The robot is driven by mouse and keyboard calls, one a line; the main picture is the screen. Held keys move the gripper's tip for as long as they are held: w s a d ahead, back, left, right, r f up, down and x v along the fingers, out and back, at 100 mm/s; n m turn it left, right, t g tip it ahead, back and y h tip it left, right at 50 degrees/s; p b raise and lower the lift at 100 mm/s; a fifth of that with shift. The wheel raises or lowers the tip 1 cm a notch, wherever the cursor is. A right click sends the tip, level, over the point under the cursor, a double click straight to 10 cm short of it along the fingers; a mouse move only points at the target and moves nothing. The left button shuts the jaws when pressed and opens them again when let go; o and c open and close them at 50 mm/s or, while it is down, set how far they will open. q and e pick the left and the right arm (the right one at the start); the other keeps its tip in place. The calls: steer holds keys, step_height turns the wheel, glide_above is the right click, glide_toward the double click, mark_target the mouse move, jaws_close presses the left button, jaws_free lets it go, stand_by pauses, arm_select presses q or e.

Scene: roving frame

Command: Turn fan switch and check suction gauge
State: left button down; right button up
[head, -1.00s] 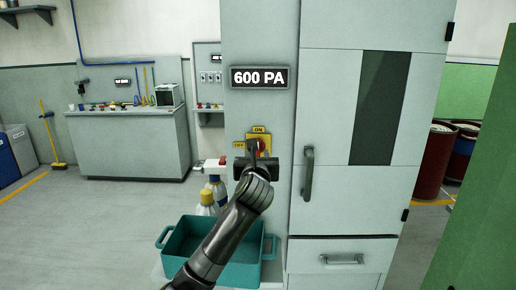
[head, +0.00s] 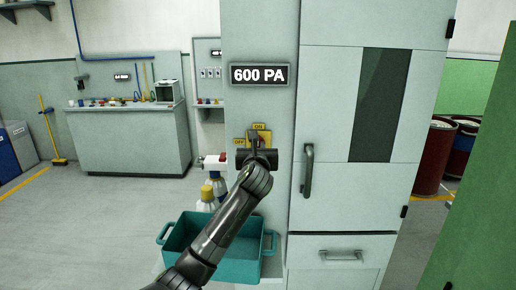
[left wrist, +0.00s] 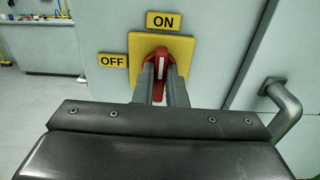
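The fan switch is a red rotary handle (left wrist: 161,56) with a white stripe, on a yellow plate (left wrist: 185,48) on the cabinet's pale front panel. The handle stands about upright, towards the ON label (left wrist: 163,22); the OFF label (left wrist: 112,60) is to its left. My left gripper (left wrist: 162,75) has its two fingers on either side of the handle, closed on it. In the head view my left gripper (head: 255,140) hides most of the switch. The suction gauge (head: 260,75) above it reads 600 PA. My right gripper is not in view.
A teal crate (head: 222,268) and spray bottles (head: 214,190) stand below my left arm. A door handle (head: 308,170) is right of the switch. A workbench (head: 130,140) stands at the back left, drums (head: 435,155) at the right.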

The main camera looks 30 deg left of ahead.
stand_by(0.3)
arm_select(q)
steer(key=n+p, duration=0.2)
steer(key=n, duration=0.1)
steer(key=shift+n, duration=0.3)
steer(key=n, duration=0.9)
steer(key=n+p, duration=0.1)
steer(key=n, duration=0.4)
steer(key=shift+s+a+f, duration=0.15)
steer(key=shift+a+f, duration=0.1)
steer(key=shift+f, duration=0.1)
steer(key=shift+n, duration=0.4)
steer(key=c, duration=1.5)
jaws_free()
steer(key=shift+s, duration=0.1)
